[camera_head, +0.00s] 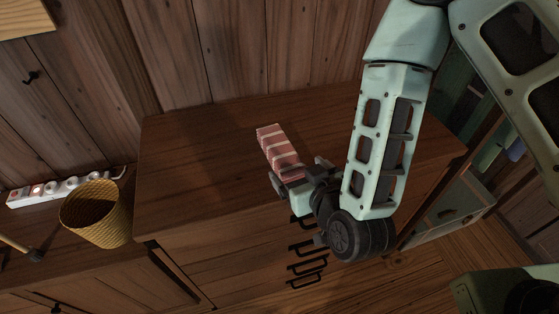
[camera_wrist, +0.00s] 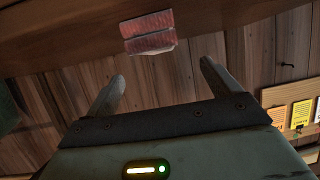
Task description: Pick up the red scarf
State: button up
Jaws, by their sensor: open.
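The red scarf (camera_head: 278,147) is a folded, red and pale striped bundle on the wooden cabinet top, near its front edge. In the wrist view the scarf (camera_wrist: 147,36) shows beyond my fingertips, roughly between their lines. My gripper (camera_head: 283,183) is at the scarf's near end in the head view, by the cabinet's front edge. In the wrist view my gripper (camera_wrist: 162,68) has its two fingers spread wide with nothing between them. The scarf's near end is partly hidden by my gripper in the head view.
The cabinet top (camera_head: 200,150) is otherwise clear. To its left, a lower surface holds a yellow woven basket (camera_head: 97,214) and a white power strip (camera_head: 62,188). A plank wall (camera_head: 230,50) stands behind. Dark handles (camera_head: 305,262) stick out from the cabinet front below my gripper.

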aim_at(287, 158)
jog(key=w+f+b, duration=0.1)
jog(key=b, duration=0.2)
jog(key=shift+w+a, duration=0.1)
jog(key=shift+a, duration=0.1)
jog(key=shift+w+a, duration=0.1)
jog(key=shift+w, duration=0.15)
jog(key=shift+x, duration=0.95)
jog(key=shift+d+p+x, duration=0.2)
jog(key=shift+p+x, duration=0.45)
jog(key=shift+x, duration=1.9)
jog(key=c, duration=1.1)
